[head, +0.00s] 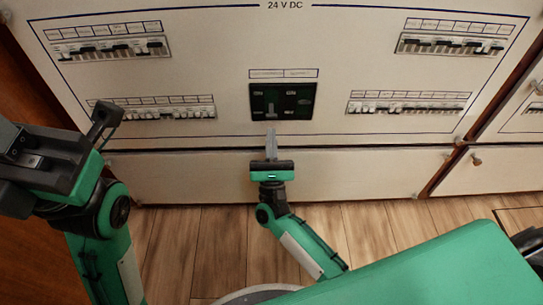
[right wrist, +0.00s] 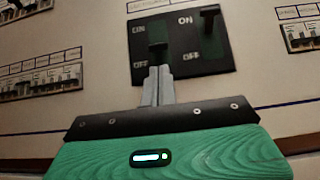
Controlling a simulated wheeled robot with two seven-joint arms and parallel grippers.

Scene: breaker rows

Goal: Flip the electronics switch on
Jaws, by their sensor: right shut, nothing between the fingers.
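A dark panel (head: 304,114) with two lever switches sits in the middle of the white 24 V DC board; it also shows in the right wrist view (right wrist: 185,66). The left lever (right wrist: 157,49) sits lower in its slot, towards OFF. The right lever (right wrist: 209,17) stands up near ON. The labels above are too small to read. My right gripper (head: 270,131) is shut and empty, its fingertips (right wrist: 158,72) just below the left lever. I cannot tell whether they touch it. My left gripper (head: 52,160) is at the left edge, away from the panel; its finger opening is unclear.
Breaker rows sit at the upper left (head: 110,48), upper right (head: 448,46), lower left (head: 160,112) and lower right (head: 400,107). A plain lower panel (head: 350,172) is below, above a wooden floor (head: 195,225). The board in front of my right gripper is otherwise flat.

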